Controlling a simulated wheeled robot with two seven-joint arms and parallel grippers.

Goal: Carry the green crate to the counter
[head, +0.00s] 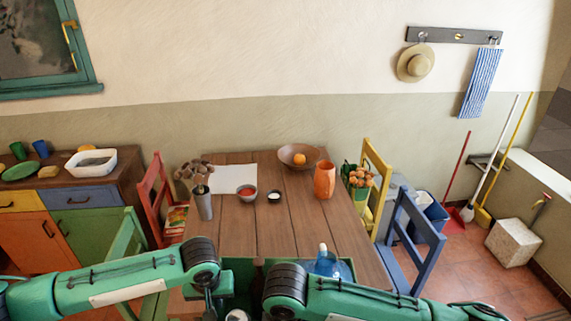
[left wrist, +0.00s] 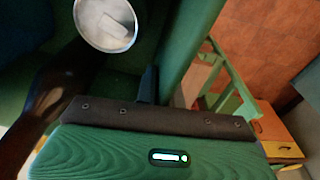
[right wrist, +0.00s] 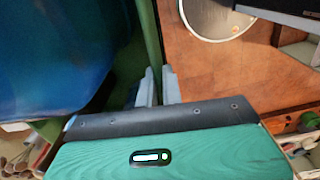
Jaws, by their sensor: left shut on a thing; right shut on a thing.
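The green crate (head: 241,271) is low in the head view, at the near end of the table, mostly hidden by my arms. My left gripper (head: 217,304) is shut on one crate wall, which also shows in the left wrist view (left wrist: 190,45). My right gripper is shut on another wall, seen between its fingers (right wrist: 157,85) in the right wrist view. A blue bottle (head: 326,263) and a round metal-rimmed can (left wrist: 107,22) appear inside the crate. The counter (head: 125,180) looks to be the cabinet with coloured doors at the left.
The wooden table (head: 290,225) carries a vase, bowls and an orange jar (head: 324,180). Red (head: 155,195), green (head: 125,245), yellow (head: 375,165) and blue (head: 415,230) chairs surround it. A white basin (head: 90,162), cups and a green plate occupy much of the counter top.

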